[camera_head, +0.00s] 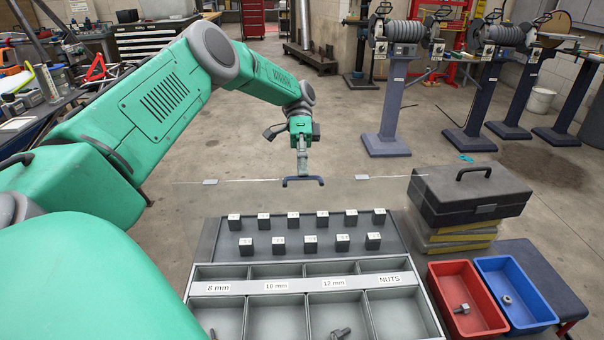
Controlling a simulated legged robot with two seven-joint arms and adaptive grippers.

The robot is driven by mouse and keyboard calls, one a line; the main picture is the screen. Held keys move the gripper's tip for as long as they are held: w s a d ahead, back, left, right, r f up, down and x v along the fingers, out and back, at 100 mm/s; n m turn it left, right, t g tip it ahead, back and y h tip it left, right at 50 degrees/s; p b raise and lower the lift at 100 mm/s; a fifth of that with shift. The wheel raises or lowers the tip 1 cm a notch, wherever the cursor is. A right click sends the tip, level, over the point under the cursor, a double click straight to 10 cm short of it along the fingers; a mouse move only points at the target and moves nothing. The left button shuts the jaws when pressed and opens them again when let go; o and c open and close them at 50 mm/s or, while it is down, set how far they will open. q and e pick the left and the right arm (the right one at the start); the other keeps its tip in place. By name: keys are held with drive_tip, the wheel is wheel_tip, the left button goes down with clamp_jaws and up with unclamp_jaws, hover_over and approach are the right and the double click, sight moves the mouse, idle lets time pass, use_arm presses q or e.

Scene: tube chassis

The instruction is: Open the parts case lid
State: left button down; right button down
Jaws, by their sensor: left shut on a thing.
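The parts case (314,289) is a grey tray at the bottom centre, with compartments labelled 8 mm, 10 mm, 12 mm and NUTS. Its lid (240,197) is a clear panel at the far side of the case, and its far edge looks wider than the tray. I cannot tell its exact angle. A dark blue handle (291,183) sits at the middle of that far edge. My left gripper (302,174) points down at the handle and is shut on it. My right gripper is out of view.
Several small labelled dark blocks (311,243) stand in two rows behind the compartments. Bolts lie in the case.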

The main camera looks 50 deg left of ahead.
use_arm(q)
drive_tip(key=shift+s+f, duration=0.25)
drive_tip(key=shift+f, duration=0.8)
drive_tip(key=c, duration=1.6)
unclamp_jaws()
drive_tip(key=shift+w, duration=0.1)
drive_tip(key=shift+w+a+f, duration=0.15)
drive_tip(key=shift+w, duration=0.05)
wheel_tip(320, 180, up, 10)
drive_tip(key=shift+w+r, duration=0.1)
drive_tip(key=shift+r, duration=0.15)
